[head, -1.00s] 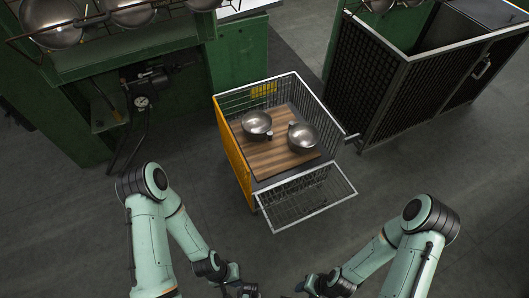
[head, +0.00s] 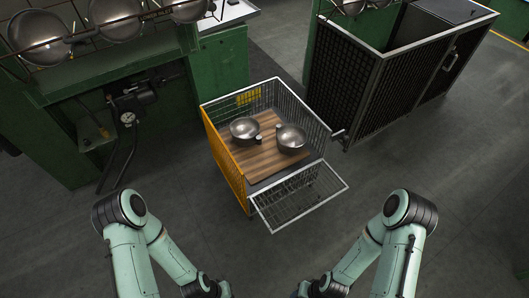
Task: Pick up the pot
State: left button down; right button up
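Two metal pots lie on a wooden board (head: 258,165) inside a wire cart (head: 227,152) with an orange side. The left pot (head: 244,129) sits near the cart's left back, and the right pot (head: 291,139) sits beside it to the right. Both look empty, each with a small dark stub on its side. My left gripper is below the picture edge; only its arm and wrist (head: 203,287) show at the bottom. My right wrist (head: 325,287) shows at the bottom right of centre, its fingertips also cut off. Both are apart from the cart and pots.
The cart's front wire flap (head: 299,198) is folded down towards me. A dark mesh cage (head: 385,90) stands behind on the right. A green machine (head: 45,145) is at the left, with several pots (head: 116,17) hanging on a rack above. The grey floor (head: 420,170) at right is clear.

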aim_at(292, 138)
jog(key=i+j+z, duration=0.3)
jog(key=j, duration=0.45)
jog(key=i+j+z, duration=0.2)
jog(key=k+j, duration=0.2)
jog(key=k, duration=0.25)
jog(key=k+u, duration=0.1)
jog(key=u, duration=3.15)
jog(key=k+l+u, duration=0.1)
jog(key=u, duration=0.25)
jog(key=k+l+u, duration=0.15)
jog(key=u, duration=0.25)
jog(key=k+u, duration=0.15)
jog(key=u, duration=0.2)
jog(key=k+l, duration=0.1)
jog(key=k, duration=0.45)
jog(key=k+l, duration=0.1)
jog(key=k, duration=0.45)
